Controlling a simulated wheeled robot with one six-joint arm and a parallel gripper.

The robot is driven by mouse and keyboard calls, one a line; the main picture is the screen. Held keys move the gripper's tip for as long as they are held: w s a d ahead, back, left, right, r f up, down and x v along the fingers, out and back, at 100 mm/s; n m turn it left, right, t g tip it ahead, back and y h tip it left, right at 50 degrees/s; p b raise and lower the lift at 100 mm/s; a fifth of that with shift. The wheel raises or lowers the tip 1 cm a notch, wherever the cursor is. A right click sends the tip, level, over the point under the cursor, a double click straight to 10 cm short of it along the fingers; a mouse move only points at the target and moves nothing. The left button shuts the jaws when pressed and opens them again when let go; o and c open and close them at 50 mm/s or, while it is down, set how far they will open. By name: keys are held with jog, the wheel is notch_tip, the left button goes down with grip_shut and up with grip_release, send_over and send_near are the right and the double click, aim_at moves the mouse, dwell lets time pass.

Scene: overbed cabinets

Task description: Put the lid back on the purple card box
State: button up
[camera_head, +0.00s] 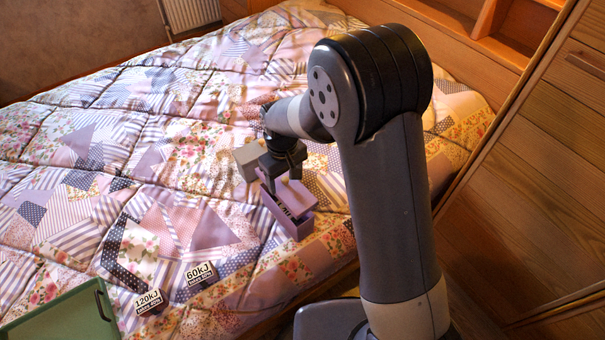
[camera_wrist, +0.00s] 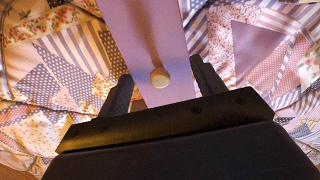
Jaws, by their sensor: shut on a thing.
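The purple card box (camera_head: 297,230) stands on the quilted bed below my gripper (camera_head: 281,174). Its top looks partly open, with dark and white contents showing inside. The purple lid (camera_wrist: 150,38) is a long flat strip with a small round pale knob (camera_wrist: 159,78), seen in the wrist view. My gripper's two dark fingers are on either side of the lid's near part, shut on it. In the head view, the lid (camera_head: 298,194) is over the box, partly hidden by my gripper. Whether it touches the box cannot be told.
A green tray (camera_head: 62,318) lies at the lower left. Two small labelled blocks, 120kJ (camera_head: 149,302) and 60kJ (camera_head: 200,273), lie on the quilt (camera_head: 150,150). A wooden cabinet (camera_head: 535,180) stands to the right. The quilt left of the box is mostly clear.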

jog(key=shift+a+f+b, duration=0.1)
jog(key=shift+f+b, duration=2.25)
jog(key=shift+f, duration=0.85)
jog(key=shift+f, duration=0.15)
jog(key=o, duration=1)
jog(key=shift+o, duration=0.5)
jog(key=shift+o, duration=0.8)
